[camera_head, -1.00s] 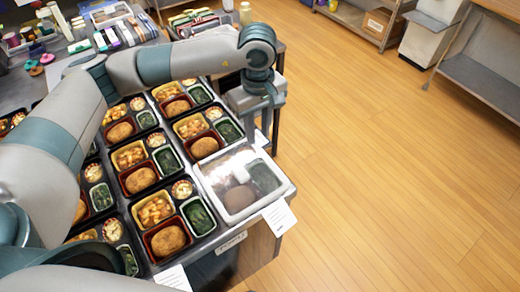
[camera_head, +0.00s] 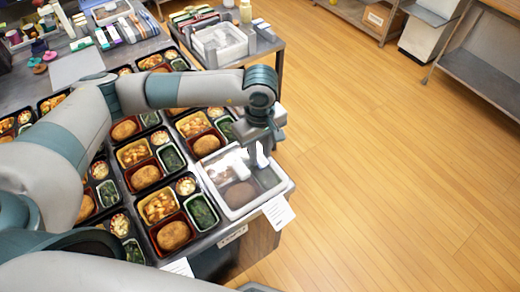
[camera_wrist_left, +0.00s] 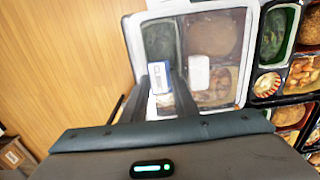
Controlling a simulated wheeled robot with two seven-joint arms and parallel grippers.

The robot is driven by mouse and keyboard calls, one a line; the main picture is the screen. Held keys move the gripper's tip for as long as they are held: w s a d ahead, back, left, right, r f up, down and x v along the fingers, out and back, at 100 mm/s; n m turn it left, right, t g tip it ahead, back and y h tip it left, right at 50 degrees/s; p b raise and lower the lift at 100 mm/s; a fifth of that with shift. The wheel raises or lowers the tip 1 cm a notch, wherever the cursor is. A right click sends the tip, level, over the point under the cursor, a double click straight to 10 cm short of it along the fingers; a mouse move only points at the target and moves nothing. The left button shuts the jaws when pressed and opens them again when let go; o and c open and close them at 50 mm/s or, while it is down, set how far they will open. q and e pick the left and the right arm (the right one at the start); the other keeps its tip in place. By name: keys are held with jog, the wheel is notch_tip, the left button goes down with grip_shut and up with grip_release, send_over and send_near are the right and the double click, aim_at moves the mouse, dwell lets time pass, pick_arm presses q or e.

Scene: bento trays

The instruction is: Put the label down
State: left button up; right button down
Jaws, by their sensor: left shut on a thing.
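My left gripper (camera_head: 258,158) points down over the far right part of a bento with a clear lid (camera_head: 226,210) at the table's near right corner. It is shut on a small white label (camera_head: 263,157), held upright between the fingers. In the left wrist view the label (camera_wrist_left: 158,77) shows white with blue print between the two dark fingers (camera_wrist_left: 160,95), over the lid (camera_wrist_left: 143,52). I cannot tell whether it touches the lid. A second white patch (camera_wrist_left: 198,72) shows on the lid there. My right gripper is out of view.
Several open bentos (camera_head: 147,177) fill the table left of the lidded one. A white paper (camera_head: 278,213) hangs at the table's right edge. A stack of clear lids (camera_head: 220,45) stands at the back. The wooden floor (camera_head: 400,180) is open on the right.

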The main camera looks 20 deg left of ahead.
pick_arm(q)
jog(key=shift+f, duration=0.25)
jog(key=shift+f, duration=0.15)
jog(key=shift+b, duration=0.3)
jog(key=o, duration=1)
